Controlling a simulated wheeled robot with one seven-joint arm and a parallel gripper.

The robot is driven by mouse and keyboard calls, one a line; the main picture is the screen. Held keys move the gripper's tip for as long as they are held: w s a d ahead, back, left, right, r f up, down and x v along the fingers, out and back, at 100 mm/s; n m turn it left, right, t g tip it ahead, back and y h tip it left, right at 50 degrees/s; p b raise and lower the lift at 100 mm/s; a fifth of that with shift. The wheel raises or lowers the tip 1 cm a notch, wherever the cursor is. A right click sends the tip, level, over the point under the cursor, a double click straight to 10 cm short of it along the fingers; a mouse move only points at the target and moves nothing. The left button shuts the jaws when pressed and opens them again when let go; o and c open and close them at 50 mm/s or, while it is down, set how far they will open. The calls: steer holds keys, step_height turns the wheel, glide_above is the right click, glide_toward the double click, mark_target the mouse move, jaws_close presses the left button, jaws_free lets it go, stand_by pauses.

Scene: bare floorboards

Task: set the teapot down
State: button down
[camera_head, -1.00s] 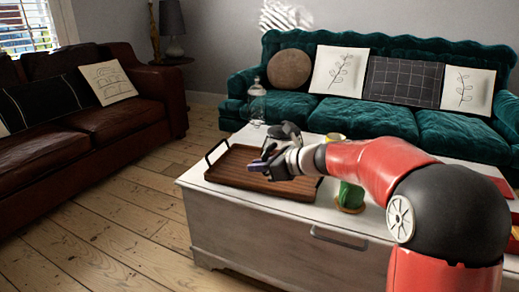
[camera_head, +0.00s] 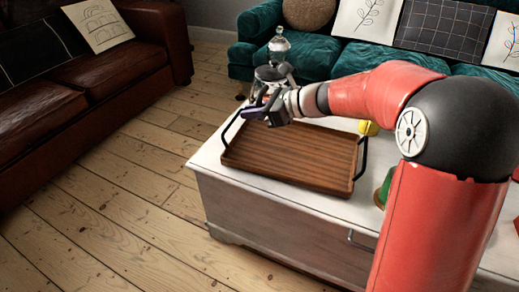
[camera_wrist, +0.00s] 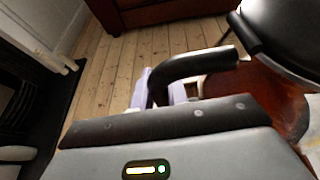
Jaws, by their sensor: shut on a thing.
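The teapot (camera_head: 272,74) shows in the head view as a dark, shiny pot over the back left part of the tray. In the wrist view its black handle (camera_wrist: 195,62) and part of its dark body (camera_wrist: 280,30) fill the upper right. My gripper (camera_head: 262,108) is shut on the handle, its purple fingers (camera_wrist: 165,92) around it in the wrist view. The wooden tray (camera_head: 290,155) with black handles lies empty on the white coffee table (camera_head: 270,205). I cannot tell how far the teapot's base is above the tray or table.
A yellow thing (camera_head: 368,127) and a green one (camera_head: 385,188) are on the table to the right, partly behind my arm. A brown sofa (camera_head: 80,90) and teal sofa (camera_head: 255,35) stand around.

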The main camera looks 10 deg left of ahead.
step_height(320, 180, down, 14)
steer(key=shift+r+b, duration=0.2)
steer(key=shift+b, duration=0.75)
steer(key=shift+f, duration=0.15)
steer(key=c, duration=1.4)
jaws_free()
